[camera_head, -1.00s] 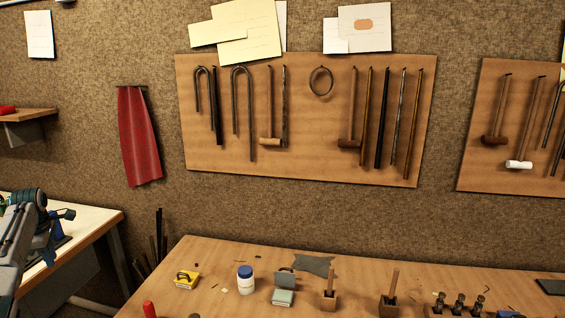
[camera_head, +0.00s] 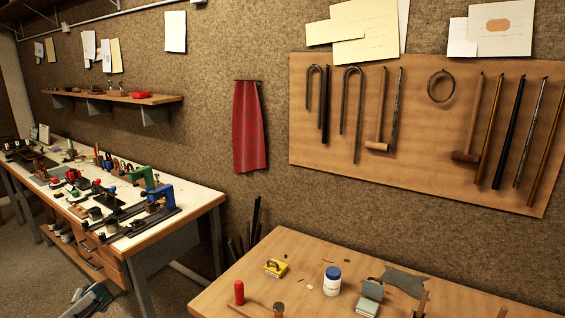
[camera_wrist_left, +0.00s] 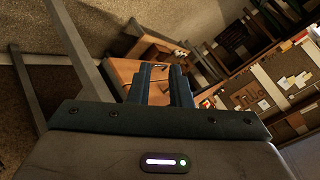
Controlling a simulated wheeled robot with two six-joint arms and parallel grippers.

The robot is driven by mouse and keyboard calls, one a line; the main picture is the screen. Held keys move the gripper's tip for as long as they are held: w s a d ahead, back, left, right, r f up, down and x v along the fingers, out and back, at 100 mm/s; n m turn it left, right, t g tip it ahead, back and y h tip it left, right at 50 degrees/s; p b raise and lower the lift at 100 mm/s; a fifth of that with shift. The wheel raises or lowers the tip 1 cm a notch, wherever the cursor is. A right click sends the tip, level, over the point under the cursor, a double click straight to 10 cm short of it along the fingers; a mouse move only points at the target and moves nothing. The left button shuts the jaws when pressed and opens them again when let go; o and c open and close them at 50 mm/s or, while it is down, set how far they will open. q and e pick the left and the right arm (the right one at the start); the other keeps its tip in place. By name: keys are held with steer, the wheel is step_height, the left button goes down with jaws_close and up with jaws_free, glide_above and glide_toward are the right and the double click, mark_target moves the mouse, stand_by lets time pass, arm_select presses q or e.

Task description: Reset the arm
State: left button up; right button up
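My left gripper (camera_wrist_left: 160,88) shows in the left wrist view. Its two dark fingers stand a little apart, and a brown surface shows through the gap between them. I see nothing held. In the head view, a grey piece of my left arm shows at the bottom edge, left of the wooden table (camera_head: 225,297), over the floor. Its fingers cannot be made out there. My right arm and gripper are in neither view.
A white-topped workbench (camera_head: 206,200) with several clamps and tools stands at left. The wooden table holds a white jar (camera_head: 332,284), a yellow box (camera_head: 276,268) and a red-handled tool (camera_head: 239,292). A tool board (camera_head: 420,178) and red cloth (camera_head: 248,130) hang on the wall.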

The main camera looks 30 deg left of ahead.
arm_select(q)
steer(key=s+f+m+t, duration=0.2)
steer(key=s+f+m, duration=0.4)
steer(key=s+m, duration=0.65)
steer(key=s+d+f+n+h, duration=0.2)
steer(key=s+d+f, duration=0.3)
steer(key=d+f, duration=0.55)
steer(key=s+d+f+n+g+h, duration=0.1)
steer(key=s+d+f+h, duration=0.15)
steer(key=d+f, duration=0.8)
steer(key=s+d+f+h, duration=0.1)
steer(key=s+d+f, duration=0.2)
steer(key=d+f, duration=0.7)
steer(key=s+d+f+n+h, duration=0.1)
steer(key=d+f+h, duration=0.1)
steer(key=d, duration=1.6)
steer(key=s+d+f+n+h, duration=0.1)
steer(key=d+f+h, duration=0.15)
steer(key=d, duration=1.45)
steer(key=shift+y, duration=0.4)
steer(key=f+b, duration=0.4)
steer(key=shift+a+f, duration=0.3)
steer(key=shift+w, duration=0.2)
